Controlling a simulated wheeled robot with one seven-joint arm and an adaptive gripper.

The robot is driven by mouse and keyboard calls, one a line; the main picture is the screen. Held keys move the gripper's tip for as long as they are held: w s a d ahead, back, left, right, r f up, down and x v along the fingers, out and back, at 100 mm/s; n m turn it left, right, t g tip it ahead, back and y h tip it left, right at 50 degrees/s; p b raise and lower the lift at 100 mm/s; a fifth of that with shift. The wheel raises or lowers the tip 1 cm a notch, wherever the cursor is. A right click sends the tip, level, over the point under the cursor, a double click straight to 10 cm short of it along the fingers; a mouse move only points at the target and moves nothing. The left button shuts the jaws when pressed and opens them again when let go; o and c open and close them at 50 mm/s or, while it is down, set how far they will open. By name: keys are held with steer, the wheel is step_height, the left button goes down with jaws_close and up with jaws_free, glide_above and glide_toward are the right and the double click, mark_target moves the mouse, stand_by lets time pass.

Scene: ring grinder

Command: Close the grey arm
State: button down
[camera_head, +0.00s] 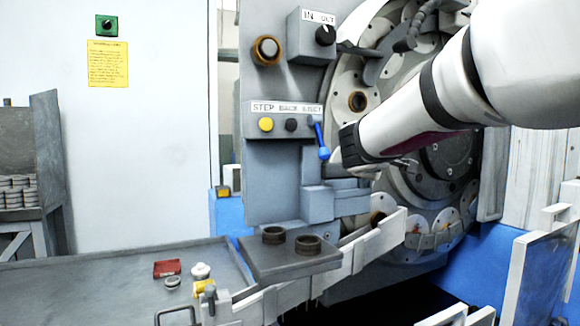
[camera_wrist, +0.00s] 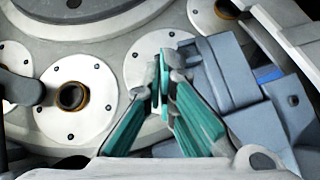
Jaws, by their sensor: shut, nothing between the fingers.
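My gripper is shut and empty in the wrist view (camera_wrist: 162,78), with its teal-padded fingers together in front of a white round disc on the machine face. In the head view my wrist hides most of it. A blue-grey block-like part (camera_wrist: 222,72) lies just right of the fingers in the wrist view; I cannot tell if they touch. A dark grey arm-like part (camera_wrist: 20,88) shows at that view's left edge. In the head view a dark grey curved bracket (camera_head: 362,44) reaches across the upper wheel. I cannot tell for certain which part is the grey arm.
A control panel with a blue-handled lever (camera_head: 323,153) stands close left of my wrist. Two dark rings (camera_head: 308,244) sit on a grey block below. A worktable (camera_head: 110,270) holds small parts at front left. A pale panel (camera_head: 545,270) stands at lower right.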

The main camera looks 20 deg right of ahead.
steer(key=s+d+r, duration=0.2)
steer(key=s, duration=0.8)
steer(key=s+a+f+m+g, duration=0.2)
steer(key=s+f+m+g, duration=0.15)
steer(key=s+f, duration=0.3)
steer(key=s+a+f+m+g+y+p, duration=0.15)
steer(key=s+a+f+g+y, duration=0.3)
steer(key=s+a+f, duration=0.65)
steer(key=s+a+f+m+g+y+b, duration=0.1)
steer(key=s+a+f+m+g+y, duration=0.15)
steer(key=s+a+f+y, duration=0.75)
step_height(320, 180, up, 24)
steer(key=s+a+t+h+p, duration=0.2)
steer(key=t+h+p, duration=0.1)
steer(key=p, duration=1.8)
steer(key=shift+s+a+r+h, duration=0.2)
steer(key=shift+s+h, duration=0.2)
steer(key=shift+h, duration=0.15)
